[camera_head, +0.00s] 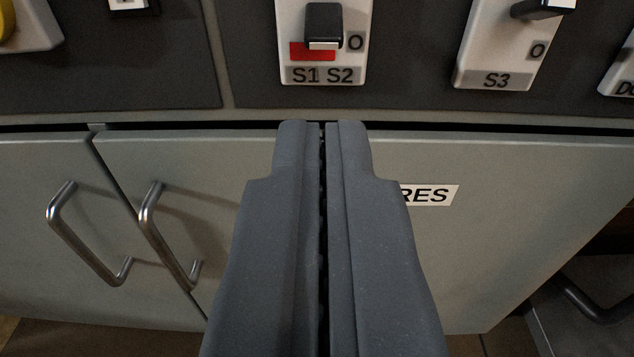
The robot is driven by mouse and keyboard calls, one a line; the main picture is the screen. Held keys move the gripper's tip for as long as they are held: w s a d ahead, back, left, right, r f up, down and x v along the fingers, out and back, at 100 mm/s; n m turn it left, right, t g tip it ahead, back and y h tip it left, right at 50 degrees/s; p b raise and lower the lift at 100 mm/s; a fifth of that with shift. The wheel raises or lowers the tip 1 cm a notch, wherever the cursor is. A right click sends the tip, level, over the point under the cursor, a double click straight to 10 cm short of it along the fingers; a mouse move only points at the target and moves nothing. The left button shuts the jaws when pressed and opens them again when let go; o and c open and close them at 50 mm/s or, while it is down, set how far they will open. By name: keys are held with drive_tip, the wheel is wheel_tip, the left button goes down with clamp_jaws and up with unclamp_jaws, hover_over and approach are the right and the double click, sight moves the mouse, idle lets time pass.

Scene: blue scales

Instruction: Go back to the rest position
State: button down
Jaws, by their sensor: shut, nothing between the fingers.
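My gripper (323,130) is in the middle of the view, pointing up toward the panel, its two grey fingers shut together with nothing between them. Its tips show just below the S1 S2 switch plate (299,58), in front of the cabinet's top edge. I cannot tell how far the tips are from the cabinet. The gripper hides part of the cabinet front and part of a label ending in "RES" (431,195).
A black knob (323,24) sits on the S1 S2 plate. An S3 switch plate (502,52) is to the right. The grey cabinet door (510,260) fills the lower view. Two metal handles (72,232) (160,232) stick out at left. Dark room shows at the lower right.

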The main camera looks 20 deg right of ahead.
drive_tip(key=w+a+r+y+p, duration=0.1)
drive_tip(key=w+r, duration=0.2)
drive_tip(key=r, duration=0.4)
drive_tip(key=w+a+r+m+y+p, duration=0.1)
drive_tip(key=w+r, duration=0.1)
drive_tip(key=r, duration=0.4)
drive_tip(key=w+a+r+y+p, duration=0.1)
drive_tip(key=w+r, duration=0.2)
drive_tip(key=r, duration=0.4)
wheel_tip(320, 180, up, 22)
drive_tip(key=a+n+y+p, duration=0.1)
drive_tip(key=n+y+p, duration=0.1)
drive_tip(key=y, duration=0.1)
drive_tip(key=s+d+r+n+p, duration=0.1)
drive_tip(key=s+r, duration=0.3)
drive_tip(key=r, duration=0.3)
drive_tip(key=s+d+r+y+p, duration=0.1)
drive_tip(key=s+r, duration=0.2)
drive_tip(key=r, duration=0.4)
drive_tip(key=s+d+r+n+p, duration=0.1)
drive_tip(key=s+r, duration=0.3)
drive_tip(key=r, duration=0.2)
drive_tip(key=s+d+r+h+p, duration=0.1)
drive_tip(key=s+d+r, duration=0.3)
drive_tip(key=s+r, duration=0.9)
drive_tip(key=shift+s+r+n+g+p, duration=0.3)
drive_tip(key=shift+s+n+p, duration=0.1)
drive_tip(key=shift+s, duration=0.35)
drive_tip(key=shift+d, duration=0.1)
